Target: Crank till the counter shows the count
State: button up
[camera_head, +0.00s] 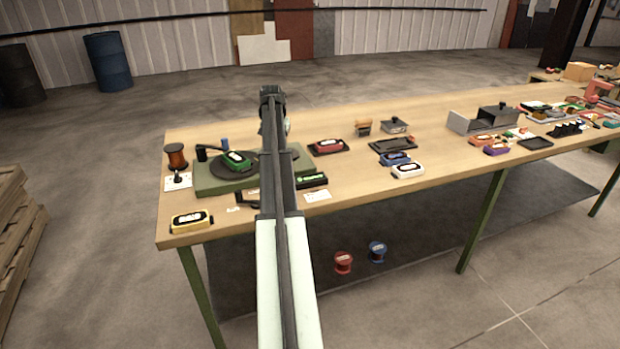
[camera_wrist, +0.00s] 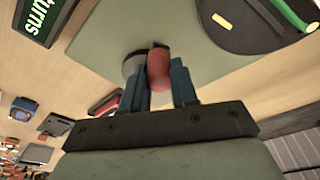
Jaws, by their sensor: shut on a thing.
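The winder's green base (camera_head: 205,188) stands at the left end of the workbench, with a dark round disc carrying a green-rimmed part (camera_head: 236,160). In the wrist view the disc (camera_wrist: 235,30) is at the upper right. The black counter (camera_head: 312,181) has green characters, too small to read in the head view. In the wrist view its side (camera_wrist: 38,18) shows the green word "turns"; no number is legible. My gripper (camera_wrist: 158,82) is shut on the red crank knob (camera_wrist: 158,65), next to a dark round part over the base. My arm hides the crank in the head view.
A copper wire spool (camera_head: 176,156) and a yellow device (camera_head: 191,221) are near the left edge. A red device (camera_head: 328,146), a blue one (camera_head: 395,159) and a white one (camera_head: 407,170) lie to the right. The bench (camera_head: 440,165) has bare room in the middle.

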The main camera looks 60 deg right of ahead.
jog(key=shift+w+d, duration=0.45)
jog(key=shift+w, duration=0.4)
jog(key=shift+w+d, duration=0.65)
jog(key=shift+d, duration=0.1)
jog(key=shift+w+d, duration=0.25)
jog(key=shift+d, duration=0.3)
jog(key=shift+w+d, duration=0.2)
jog(key=shift+d, duration=0.35)
jog(key=shift+s+d, duration=0.1)
jog(key=shift+d, duration=0.9)
jog(key=shift+s+d, duration=0.45)
jog(key=shift+d, duration=0.4)
jog(key=shift+s+d+f, duration=0.1)
jog(key=shift+s+d, duration=0.75)
jog(key=shift+s, duration=0.25)
jog(key=shift+s+d, duration=0.25)
jog(key=shift+s, duration=0.9)
jog(key=shift+s+a, duration=0.25)
jog(key=shift+s, duration=0.85)
jog(key=shift+s+a, duration=0.6)
jog(key=shift+s, duration=0.2)
jog(key=shift+d, duration=0.1)
jog(key=shift+w, duration=0.1)
jog(key=o, duration=0.8)
